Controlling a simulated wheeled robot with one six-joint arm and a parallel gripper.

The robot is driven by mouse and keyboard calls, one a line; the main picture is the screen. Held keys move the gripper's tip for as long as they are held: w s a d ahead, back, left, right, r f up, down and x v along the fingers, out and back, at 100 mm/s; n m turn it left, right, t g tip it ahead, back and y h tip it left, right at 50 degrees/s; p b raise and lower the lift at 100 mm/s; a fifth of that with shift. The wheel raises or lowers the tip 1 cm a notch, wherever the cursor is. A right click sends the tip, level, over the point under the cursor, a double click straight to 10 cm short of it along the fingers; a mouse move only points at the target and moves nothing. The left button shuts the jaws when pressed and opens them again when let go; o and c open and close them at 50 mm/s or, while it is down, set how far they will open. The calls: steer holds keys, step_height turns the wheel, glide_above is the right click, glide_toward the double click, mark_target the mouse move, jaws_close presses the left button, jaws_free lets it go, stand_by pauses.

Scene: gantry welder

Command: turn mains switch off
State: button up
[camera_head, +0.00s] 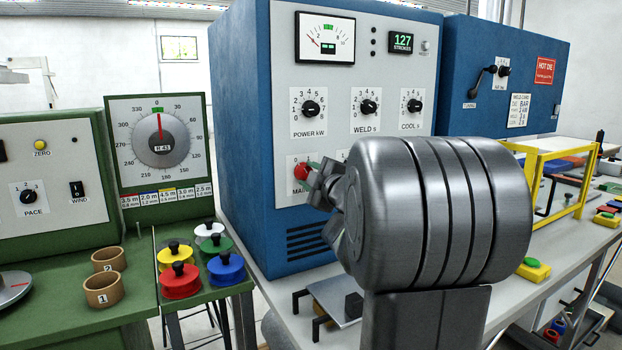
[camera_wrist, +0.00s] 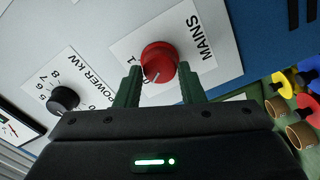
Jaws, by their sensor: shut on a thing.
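The red MAINS knob (camera_wrist: 160,60) sits on a white label plate on the blue welder cabinet's front. In the wrist view the fingers of my gripper (camera_wrist: 160,80) lie on either side of it, shut on it. A pale pointer line on the knob points toward the lower left. In the head view the knob (camera_head: 300,172) is partly covered by my gripper (camera_head: 314,172), and my wrist hides the plate's right part.
The POWER kW knob (camera_head: 310,107), WELD knob (camera_head: 368,107) and COOL knob (camera_head: 413,105) are above. Coloured spools (camera_head: 180,281) are on the green bench.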

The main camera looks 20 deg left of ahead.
steer(key=o, duration=1)
steer(key=v, duration=1.3)
steer(key=shift+s+d, duration=0.25)
steer(key=shift+d, duration=0.05)
steer(key=x, duration=1.4)
steer(key=shift+s, duration=0.1)
